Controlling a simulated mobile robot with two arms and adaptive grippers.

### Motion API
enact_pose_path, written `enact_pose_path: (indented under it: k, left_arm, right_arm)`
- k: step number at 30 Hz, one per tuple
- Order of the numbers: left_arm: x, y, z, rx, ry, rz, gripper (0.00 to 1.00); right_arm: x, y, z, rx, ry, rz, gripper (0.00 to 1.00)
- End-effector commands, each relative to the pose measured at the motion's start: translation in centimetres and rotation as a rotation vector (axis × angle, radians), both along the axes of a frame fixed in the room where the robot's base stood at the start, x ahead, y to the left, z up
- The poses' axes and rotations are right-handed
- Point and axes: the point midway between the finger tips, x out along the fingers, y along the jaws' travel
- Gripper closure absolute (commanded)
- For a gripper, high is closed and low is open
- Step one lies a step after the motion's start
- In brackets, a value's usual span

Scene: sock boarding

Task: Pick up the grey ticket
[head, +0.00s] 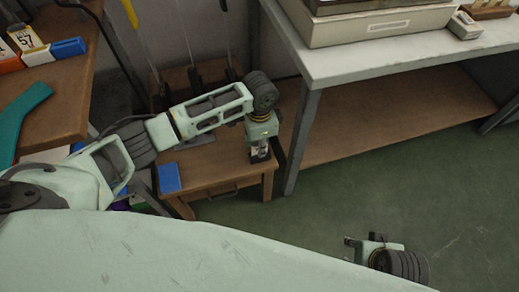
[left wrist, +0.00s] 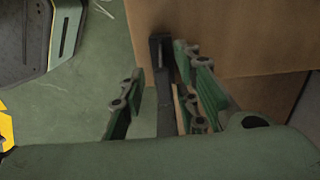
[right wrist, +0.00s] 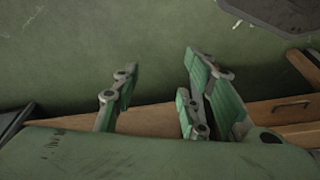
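I cannot make out a grey ticket for certain in any view. My left gripper (head: 259,151) is over the right part of the low wooden stand (head: 218,160) in the head view. In the left wrist view its fingers (left wrist: 156,75) are apart. A dark narrow bar (left wrist: 162,95) shows between them, closer to the right finger; I cannot tell whether they touch. My right gripper (head: 364,240) is low over the green floor in the head view. In the right wrist view its fingers (right wrist: 160,80) are apart with nothing between them.
A blue block (head: 168,177) lies on the stand. Dark upright poles (head: 189,40) rise behind it. A wooden table (head: 65,95) at left bears number cards (head: 25,37) and a teal flat form (head: 20,115). A white bench (head: 400,55) with boxes stands right. Floor (head: 440,190) is clear.

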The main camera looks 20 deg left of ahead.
Motion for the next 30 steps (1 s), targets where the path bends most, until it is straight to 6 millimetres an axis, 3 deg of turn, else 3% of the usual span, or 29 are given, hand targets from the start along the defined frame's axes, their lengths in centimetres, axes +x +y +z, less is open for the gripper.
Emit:
enact_pose_path:
  k: [6, 13, 23, 30]
  left_arm:
    - [0.0, 0.0, -1.7, 0.001, -0.002, 0.000, 0.71]
    - [0.0, 0.0, -1.7, 0.000, -0.002, -0.001, 0.71]
    - [0.0, 0.0, -1.7, 0.001, -0.002, 0.000, 0.99]
    - [0.0, 0.0, -1.7, 0.000, -0.002, 0.000, 1.00]
  right_arm:
    - [-0.3, -0.1, 1.9, 0.000, -0.011, -0.001, 0.60]
    - [-0.4, -0.1, 2.1, 0.000, -0.010, -0.001, 0.60]
    - [-0.3, -0.1, 2.1, 0.000, -0.011, -0.001, 0.60]
    - [-0.3, -0.1, 2.0, 0.001, -0.011, -0.002, 0.60]
